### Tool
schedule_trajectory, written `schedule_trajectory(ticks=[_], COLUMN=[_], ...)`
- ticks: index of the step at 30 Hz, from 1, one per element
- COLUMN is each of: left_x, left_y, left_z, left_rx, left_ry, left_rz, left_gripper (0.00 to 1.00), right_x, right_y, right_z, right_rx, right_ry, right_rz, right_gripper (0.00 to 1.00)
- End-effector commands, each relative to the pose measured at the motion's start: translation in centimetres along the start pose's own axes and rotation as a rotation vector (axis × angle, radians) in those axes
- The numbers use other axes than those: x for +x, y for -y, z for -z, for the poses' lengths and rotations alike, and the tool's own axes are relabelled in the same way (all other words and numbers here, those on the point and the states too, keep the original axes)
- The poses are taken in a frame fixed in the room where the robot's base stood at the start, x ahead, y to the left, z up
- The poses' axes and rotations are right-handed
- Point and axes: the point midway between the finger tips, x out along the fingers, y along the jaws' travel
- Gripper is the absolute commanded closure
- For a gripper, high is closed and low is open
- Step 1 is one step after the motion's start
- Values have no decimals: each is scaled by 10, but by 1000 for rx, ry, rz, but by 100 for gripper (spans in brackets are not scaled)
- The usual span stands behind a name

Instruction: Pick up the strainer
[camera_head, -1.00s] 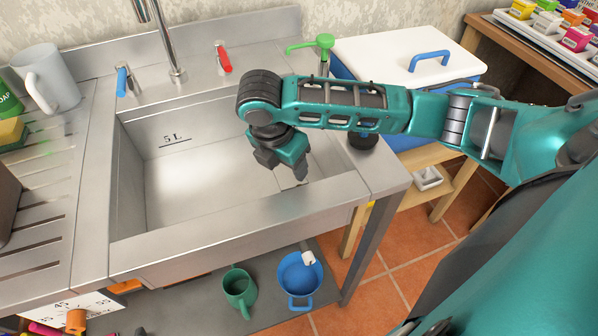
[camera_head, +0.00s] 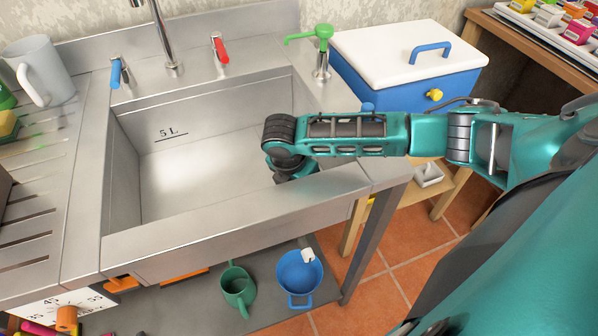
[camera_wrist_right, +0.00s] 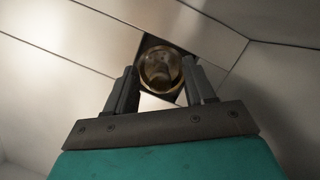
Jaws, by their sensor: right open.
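A round, shiny brown-metal piece, seemingly the strainer (camera_wrist_right: 160,66), sits in a dark square opening in the sink floor in the right wrist view. My right gripper (camera_wrist_right: 159,76) is open, with one finger at each side of it. Whether the fingers touch it, I cannot tell. In the head view the gripper (camera_head: 290,178) is low in the right part of the steel sink (camera_head: 185,182). Its fingertips and the strainer are hidden there by my arm and the sink's front rim. My left gripper is not in view.
The sink's front rim (camera_head: 200,228) lies close to the gripper. A faucet (camera_head: 165,45) and a green soap pump (camera_head: 321,45) stand behind. A grey pitcher (camera_head: 45,70) stands at the left. The left half of the basin is clear.

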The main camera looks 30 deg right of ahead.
Motion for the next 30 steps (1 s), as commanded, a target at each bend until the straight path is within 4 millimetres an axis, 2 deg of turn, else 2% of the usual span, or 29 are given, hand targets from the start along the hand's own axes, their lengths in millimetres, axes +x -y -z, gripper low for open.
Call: schedule_trajectory(ticks=[6, 23, 30], left_x=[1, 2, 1], left_y=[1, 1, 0], left_z=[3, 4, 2], left_rx=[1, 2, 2], left_ry=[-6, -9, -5], left_rz=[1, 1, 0], left_gripper=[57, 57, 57], right_x=[0, 0, 0], right_y=[0, 0, 0], right_z=[0, 0, 0], right_rx=[0, 0, 0], right_ry=[0, 0, 1], right_rz=[0, 0, 0], right_gripper=[47, 100, 100])
